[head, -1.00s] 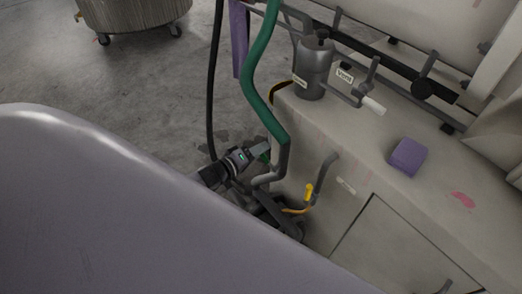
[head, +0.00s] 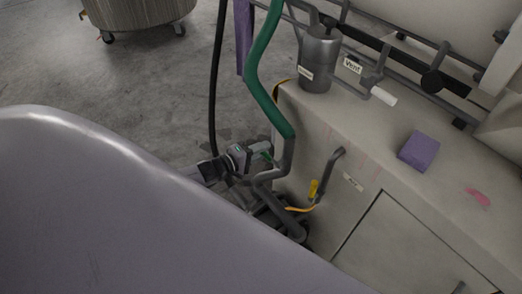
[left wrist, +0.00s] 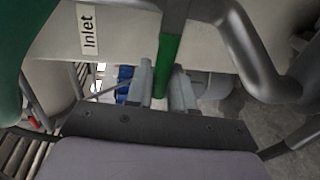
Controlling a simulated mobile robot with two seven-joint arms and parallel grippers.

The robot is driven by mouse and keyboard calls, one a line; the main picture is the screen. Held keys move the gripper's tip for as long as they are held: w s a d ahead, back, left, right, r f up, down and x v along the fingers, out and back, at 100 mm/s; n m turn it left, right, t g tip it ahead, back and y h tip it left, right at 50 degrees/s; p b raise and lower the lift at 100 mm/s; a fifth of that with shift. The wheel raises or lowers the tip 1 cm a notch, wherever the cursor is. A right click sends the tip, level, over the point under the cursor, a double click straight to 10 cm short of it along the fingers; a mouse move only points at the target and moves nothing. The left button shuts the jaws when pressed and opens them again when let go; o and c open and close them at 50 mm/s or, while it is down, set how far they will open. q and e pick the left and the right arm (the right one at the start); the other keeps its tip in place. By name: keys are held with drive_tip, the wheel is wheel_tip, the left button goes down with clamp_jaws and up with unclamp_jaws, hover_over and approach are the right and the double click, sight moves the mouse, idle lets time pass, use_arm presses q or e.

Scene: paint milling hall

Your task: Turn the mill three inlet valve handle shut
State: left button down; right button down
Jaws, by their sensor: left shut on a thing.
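In the head view my left gripper (head: 262,150) is low at the near end of the cream machine body, beside a grey pipe bend. A short green handle (head: 267,156) shows at its fingertips. In the left wrist view the left gripper (left wrist: 162,88) is shut on the green handle (left wrist: 168,58), with one finger on each side. An "Inlet" label (left wrist: 89,30) is on the cream panel to the left of the handle. The valve body is mostly hidden. My right gripper is in neither view.
A green hose (head: 262,85) and a black hose (head: 216,85) hang close to the gripper. A yellow handle (head: 313,188) is just right of it. A purple block (head: 418,151) and a grey canister (head: 318,62) stand on top.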

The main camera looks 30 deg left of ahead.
use_arm(q)
drive_tip(key=shift+s+f, duration=0.1)
drive_tip(key=c, duration=1.1)
unclamp_jaws()
drive_tip(key=shift+c, duration=0.2)
drive_tip(key=p+v, duration=0.2)
drive_tip(key=v, duration=0.5)
